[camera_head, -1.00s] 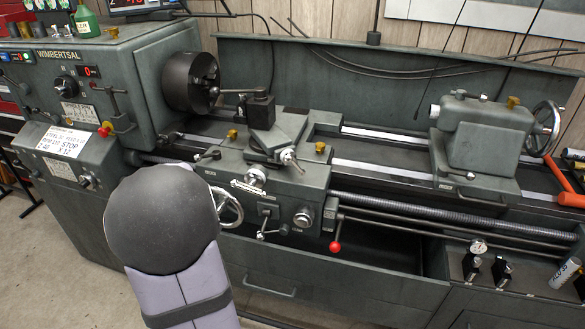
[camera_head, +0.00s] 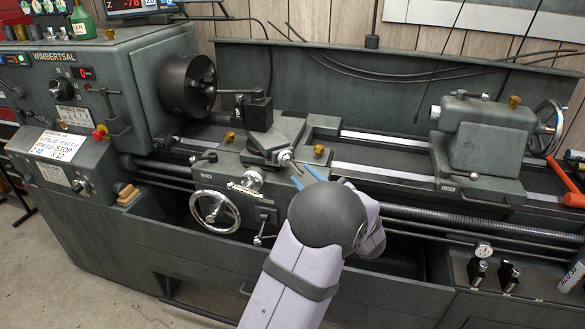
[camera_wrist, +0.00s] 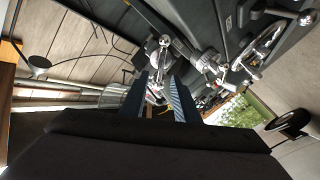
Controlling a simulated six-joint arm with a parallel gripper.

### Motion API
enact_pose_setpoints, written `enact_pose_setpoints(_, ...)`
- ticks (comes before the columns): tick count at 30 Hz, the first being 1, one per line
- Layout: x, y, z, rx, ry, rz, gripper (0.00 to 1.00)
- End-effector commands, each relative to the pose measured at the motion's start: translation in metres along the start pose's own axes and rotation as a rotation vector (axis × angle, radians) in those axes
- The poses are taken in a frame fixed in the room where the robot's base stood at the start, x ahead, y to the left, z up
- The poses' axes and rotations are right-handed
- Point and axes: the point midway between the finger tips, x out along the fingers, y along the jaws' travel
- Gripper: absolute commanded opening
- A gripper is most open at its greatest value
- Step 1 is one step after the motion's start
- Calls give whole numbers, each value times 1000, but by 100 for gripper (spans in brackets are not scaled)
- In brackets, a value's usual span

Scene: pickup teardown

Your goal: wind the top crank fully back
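The top crank (camera_head: 287,157), a small silver handle with ball ends, sits at the front end of the compound slide (camera_head: 275,136) in the head view. My gripper (camera_head: 318,175) is just to the right and front of it, with blue fingers apart. In the wrist view, a silver ball-ended crank (camera_wrist: 164,42) appears ahead of and between the fingertips of my gripper (camera_wrist: 160,80). The fingers are open, and I see no clear contact with the crank. My wrist hides the right part of the apron in the head view.
The large carriage handwheel (camera_head: 214,211) is left of my arm, and a silver cross-slide handle (camera_head: 252,178) sits above it. The tool post (camera_head: 257,110) stands behind the crank. The tailstock (camera_head: 482,135) is to the right, with bare bed ways between.

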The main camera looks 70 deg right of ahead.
Motion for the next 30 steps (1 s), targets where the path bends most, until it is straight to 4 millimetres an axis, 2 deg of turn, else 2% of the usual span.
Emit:
enact_pose_setpoints(8, 8, 0, 1, 9, -2, 1, 28)
enact_pose_setpoints(21, 60, 0, 1, 8, -3, 1, 28)
enact_pose_setpoints(30, 73, 0, 2, 8, -3, 3, 28)
